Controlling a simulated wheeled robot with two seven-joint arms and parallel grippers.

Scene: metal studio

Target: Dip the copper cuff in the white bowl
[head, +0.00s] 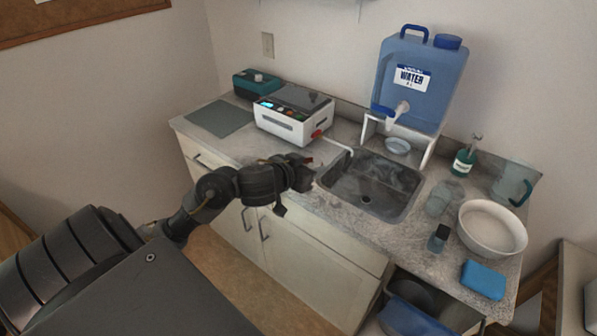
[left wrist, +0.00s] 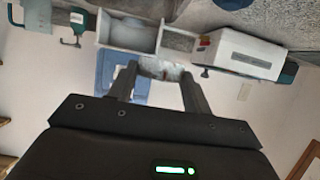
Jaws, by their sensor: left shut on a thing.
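My left gripper (head: 312,172) is above the counter's front edge, left of the sink. In the head view the cuff is mostly hidden by the gripper. The white bowl (head: 492,229) stands on the right end of the counter, well right of my left gripper and apart from it. My right gripper is not in view.
The sink (head: 372,184) lies between my left gripper and the bowl. A glass jar (head: 438,199), a dark small bottle (head: 438,238), a blue sponge (head: 484,280) and a clear pitcher (head: 513,186) surround the bowl. A blue water jug (head: 418,82) stands behind the sink. A drawer (head: 408,316) is open below.

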